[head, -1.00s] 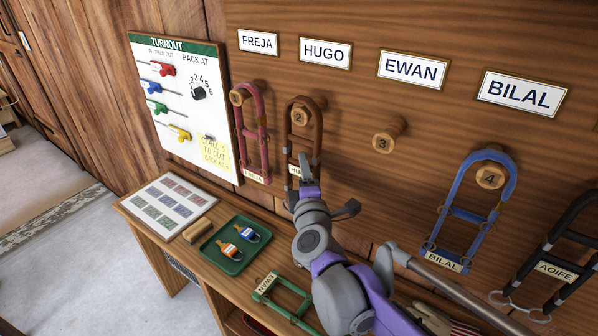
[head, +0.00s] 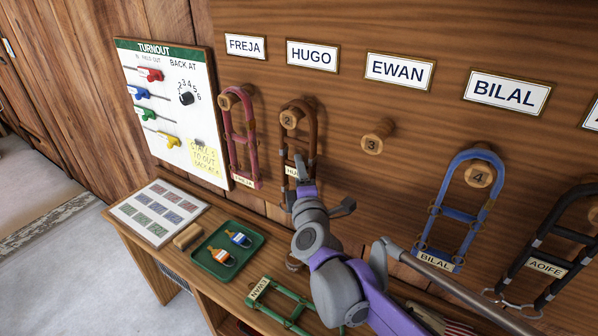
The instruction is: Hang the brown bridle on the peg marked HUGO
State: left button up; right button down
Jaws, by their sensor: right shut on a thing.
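The brown bridle (head: 312,127) is at the peg numbered 2 (head: 290,119), below the HUGO sign (head: 312,55). Its top loop passes over and around the peg, and its straps hang down against the wall. A name tag on its lower part is partly hidden by my right gripper (head: 300,165). That gripper is shut on the lower part of the brown bridle; the exact grip is hard to see behind the fingers. My left gripper is not in view.
A pink bridle (head: 228,130) hangs close at left on the first peg. Peg 3 (head: 377,135), under EWAN, is bare. Blue (head: 437,205) and black bridles hang farther right. Below, a bench holds a green tray (head: 212,268), a printed card (head: 150,210) and a green bridle (head: 272,288).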

jog(key=shift+c, duration=1.4)
grip_release()
jog(key=s+d+f+m+g+y+p, duration=0.1)
jog(key=s+f+m+g+y, duration=0.2)
jog(key=s, duration=1.2)
jog(key=s+d+f+m+g+h+p, duration=0.4)
jog(key=s+d+f+m+g, duration=0.5)
jog(key=s+d+f+m, duration=0.5)
jog(key=s+f+m, duration=0.1)
jog(key=s+m, duration=0.1)
jog(key=s, duration=0.2)
jog(key=shift+d+f+g+h, duration=0.15)
jog(key=shift+f+g+h, duration=0.15)
jog(key=shift+h, duration=0.1)
jog(key=shift+s+r, duration=0.1)
